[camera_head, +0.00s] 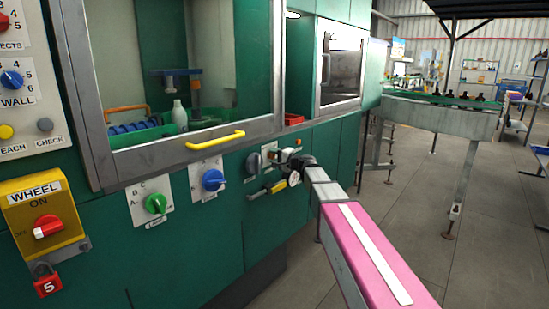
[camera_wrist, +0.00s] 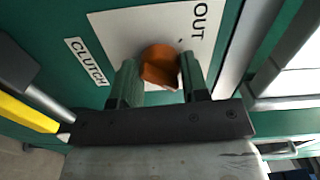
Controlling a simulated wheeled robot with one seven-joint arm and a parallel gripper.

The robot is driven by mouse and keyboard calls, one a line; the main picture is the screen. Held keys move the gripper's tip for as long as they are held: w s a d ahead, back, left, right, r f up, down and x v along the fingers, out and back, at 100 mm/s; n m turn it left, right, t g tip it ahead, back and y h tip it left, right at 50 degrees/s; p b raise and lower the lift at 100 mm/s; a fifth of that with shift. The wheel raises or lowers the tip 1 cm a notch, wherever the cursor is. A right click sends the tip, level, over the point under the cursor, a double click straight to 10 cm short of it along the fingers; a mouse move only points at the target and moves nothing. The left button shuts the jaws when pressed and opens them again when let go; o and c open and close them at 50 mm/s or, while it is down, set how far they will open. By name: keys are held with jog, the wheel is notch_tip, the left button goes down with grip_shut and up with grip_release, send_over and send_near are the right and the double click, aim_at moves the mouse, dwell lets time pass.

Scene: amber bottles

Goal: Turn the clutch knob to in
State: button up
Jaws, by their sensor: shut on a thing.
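The orange clutch knob (camera_wrist: 160,57) sits on a white plate (camera_wrist: 120,28) in the wrist view. The plate reads OUT at its upper right, and a CLUTCH label (camera_wrist: 86,62) is at its left. No IN mark shows. I cannot tell which mark the knob points at. My gripper (camera_wrist: 159,77) has one finger on each side of the knob and is shut on it. In the head view my gripper (camera_head: 287,165) is against the green machine front, and it mostly hides the knob.
In the head view, a grey knob (camera_head: 254,162), a blue knob (camera_head: 213,180) and a green knob (camera_head: 156,204) are left of my gripper. A yellow handle (camera_head: 215,140) juts out above. A yellow WHEEL switch box (camera_head: 22,210) is at far left. Open floor lies right.

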jog(key=shift+m, duration=0.6)
jog(key=o, duration=0.9)
jog(key=shift+d, duration=0.1)
jog(key=v, duration=1)
jog(key=shift+s+d, duration=0.25)
